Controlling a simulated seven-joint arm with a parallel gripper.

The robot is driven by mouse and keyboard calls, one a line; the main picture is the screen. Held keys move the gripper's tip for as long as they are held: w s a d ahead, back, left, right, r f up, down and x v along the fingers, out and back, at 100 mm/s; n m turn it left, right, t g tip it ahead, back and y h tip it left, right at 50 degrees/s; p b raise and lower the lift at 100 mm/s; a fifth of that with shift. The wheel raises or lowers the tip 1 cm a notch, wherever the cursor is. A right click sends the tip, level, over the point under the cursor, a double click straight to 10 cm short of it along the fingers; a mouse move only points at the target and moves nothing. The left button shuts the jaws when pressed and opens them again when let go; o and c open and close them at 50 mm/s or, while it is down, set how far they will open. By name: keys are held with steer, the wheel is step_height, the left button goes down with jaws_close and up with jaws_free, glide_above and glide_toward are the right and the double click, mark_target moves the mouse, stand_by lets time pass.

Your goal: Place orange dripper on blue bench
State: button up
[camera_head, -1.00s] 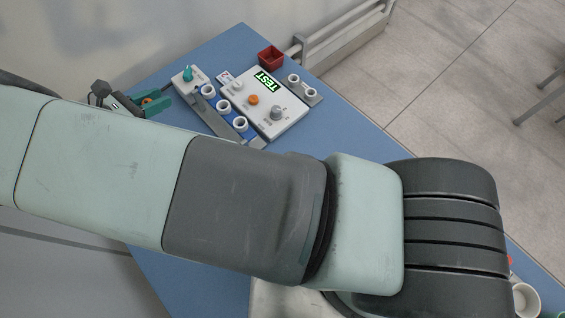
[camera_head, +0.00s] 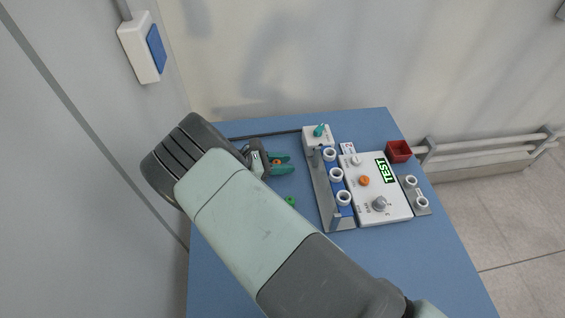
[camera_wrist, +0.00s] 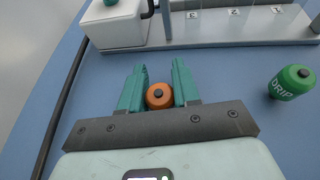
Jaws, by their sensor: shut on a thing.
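The orange dripper (camera_wrist: 159,96) is a small round piece with a dark centre, between the two teal fingers of my gripper (camera_wrist: 158,90) in the wrist view. My gripper is shut on it. In the head view my gripper (camera_head: 279,164) is over the left part of the blue bench (camera_head: 240,255), and the orange dripper (camera_head: 277,161) shows as a small spot between the fingers. In the wrist view the blue bench (camera_wrist: 225,75) lies behind the fingers. I cannot tell whether the dripper touches the bench.
A green dripper (camera_wrist: 290,82) marked DRIP stands on the bench, right of my gripper. A rack with white rings (camera_head: 336,175), a control box reading TEST (camera_head: 400,205) and a red bin (camera_head: 398,151) stand further right. The bench's near-left part is clear.

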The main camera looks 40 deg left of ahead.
steer(key=shift+f, duration=0.2)
steer(key=o, duration=1)
steer(key=shift+r, duration=0.15)
steer(key=shift+s+a+r, duration=0.15)
steer(key=shift+s+a, duration=0.1)
steer(key=v, duration=0.4)
steer(key=shift+s+a+r, duration=0.15)
steer(key=shift+s+a, duration=0.1)
steer(key=shift+s, duration=0.05)
step_height(320, 180, up, 7)
steer(key=shift+w+d+f, duration=0.1)
steer(key=shift+w+d, duration=0.05)
steer(key=shift+w, duration=0.05)
